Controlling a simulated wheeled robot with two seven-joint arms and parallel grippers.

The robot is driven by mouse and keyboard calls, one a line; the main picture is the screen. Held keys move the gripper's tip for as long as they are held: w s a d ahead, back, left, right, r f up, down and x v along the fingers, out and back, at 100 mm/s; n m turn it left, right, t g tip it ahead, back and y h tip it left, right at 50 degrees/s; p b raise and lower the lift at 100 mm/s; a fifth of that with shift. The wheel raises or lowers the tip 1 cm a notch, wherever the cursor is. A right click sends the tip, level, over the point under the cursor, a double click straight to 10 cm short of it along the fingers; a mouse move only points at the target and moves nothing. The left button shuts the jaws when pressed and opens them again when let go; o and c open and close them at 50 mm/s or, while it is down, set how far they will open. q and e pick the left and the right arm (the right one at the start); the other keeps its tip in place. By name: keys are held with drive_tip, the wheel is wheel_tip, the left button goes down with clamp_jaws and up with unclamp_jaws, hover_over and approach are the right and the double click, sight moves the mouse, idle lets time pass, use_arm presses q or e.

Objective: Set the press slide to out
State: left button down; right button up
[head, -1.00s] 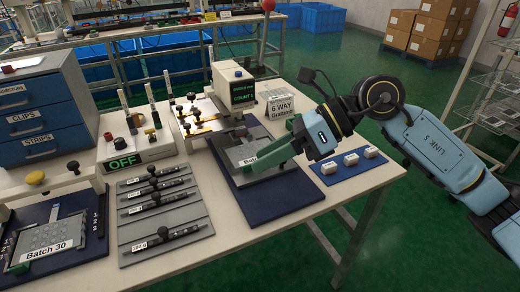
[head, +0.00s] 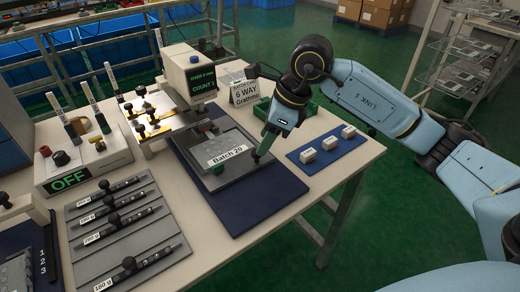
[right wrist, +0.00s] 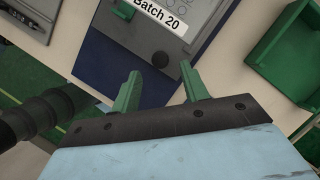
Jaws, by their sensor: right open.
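The press (head: 189,75) has a cream head with a green display. Its grey slide (head: 195,140) carries a film labelled "Batch 20" and lies in front of the head, over a dark blue base (head: 240,210). My right gripper (head: 256,157) is open and tilted down at the slide's near right side. In the right wrist view, a dark round knob (right wrist: 160,60) stands just ahead of the gap between its green fingers (right wrist: 160,82), apart from both. In the head view I cannot pick out that knob behind the gripper. My left gripper is not in view.
A blue mat (head: 342,152) with three white blocks lies right of the press. A green tray (head: 300,110) stands behind my gripper, beside the "6 WAY" sign (head: 244,92). Left are the weight rack (head: 115,240) and a box reading "OFF" (head: 70,180).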

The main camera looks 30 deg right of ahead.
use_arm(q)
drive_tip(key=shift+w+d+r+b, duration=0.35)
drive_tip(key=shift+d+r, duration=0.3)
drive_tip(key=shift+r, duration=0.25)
use_arm(e)
drive_tip(key=shift+x, duration=1.9)
clamp_jaws()
